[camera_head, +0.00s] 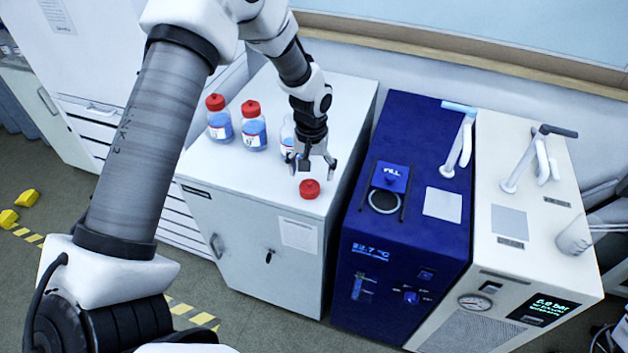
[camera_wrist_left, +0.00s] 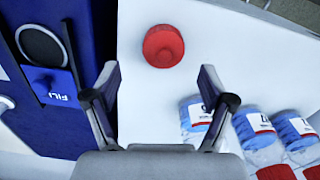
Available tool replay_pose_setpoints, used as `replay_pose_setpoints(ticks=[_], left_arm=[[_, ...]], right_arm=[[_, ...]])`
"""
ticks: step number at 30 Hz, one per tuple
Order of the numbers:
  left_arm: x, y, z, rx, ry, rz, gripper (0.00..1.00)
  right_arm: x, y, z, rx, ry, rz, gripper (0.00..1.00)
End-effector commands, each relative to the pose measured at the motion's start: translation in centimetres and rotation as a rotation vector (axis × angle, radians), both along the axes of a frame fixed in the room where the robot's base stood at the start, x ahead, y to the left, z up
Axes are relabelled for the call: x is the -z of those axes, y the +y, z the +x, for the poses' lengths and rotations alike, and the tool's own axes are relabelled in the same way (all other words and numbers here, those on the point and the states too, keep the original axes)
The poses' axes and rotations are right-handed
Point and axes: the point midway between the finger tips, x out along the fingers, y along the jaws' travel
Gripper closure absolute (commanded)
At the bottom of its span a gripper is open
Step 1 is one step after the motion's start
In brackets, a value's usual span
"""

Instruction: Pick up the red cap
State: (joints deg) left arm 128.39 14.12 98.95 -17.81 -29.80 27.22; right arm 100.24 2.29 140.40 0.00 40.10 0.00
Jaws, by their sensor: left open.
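The loose red cap (camera_head: 309,189) lies on the white cabinet top (camera_head: 347,100) near its front right corner. In the left wrist view the red cap (camera_wrist_left: 163,46) sits ahead of the fingertips, roughly midway between them. My left gripper (camera_head: 312,170) is open and empty, just behind and above the cap, apart from it. Its two spread fingers also show in the left wrist view (camera_wrist_left: 158,80). My right gripper is not in view.
Two red-capped bottles of blue liquid (camera_head: 219,119) (camera_head: 254,126) stand left of the gripper. A third bottle (camera_head: 287,134) without a visible cap is partly hidden behind it. A blue unit (camera_head: 408,140) and a white unit (camera_head: 530,222) stand to the right.

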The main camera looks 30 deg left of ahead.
Motion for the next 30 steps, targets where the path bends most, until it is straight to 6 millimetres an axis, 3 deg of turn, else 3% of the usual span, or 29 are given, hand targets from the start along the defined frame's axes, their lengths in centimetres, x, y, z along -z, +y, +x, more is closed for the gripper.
replay_pose_setpoints(ticks=[5,9,15,16,20,30], left_arm=[[2.7,0.3,-0.7,-0.001,0.006,-0.001,0.17],[4.7,0.2,-0.5,0.0,0.001,0.001,0.17],[4.9,0.2,-0.5,0.001,-0.001,-0.001,0.17],[4.9,0.2,-0.5,0.001,-0.001,-0.001,0.24],[4.9,0.2,-0.5,0.001,0.0,-0.001,0.69],[5.0,0.2,-0.5,0.001,0.0,-0.001,0.73]], right_arm=[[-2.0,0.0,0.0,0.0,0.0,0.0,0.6],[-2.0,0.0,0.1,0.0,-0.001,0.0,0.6],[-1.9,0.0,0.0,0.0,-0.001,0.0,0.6],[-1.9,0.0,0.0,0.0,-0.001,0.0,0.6],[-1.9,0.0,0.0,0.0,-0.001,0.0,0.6],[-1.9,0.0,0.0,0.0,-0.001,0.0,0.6]])
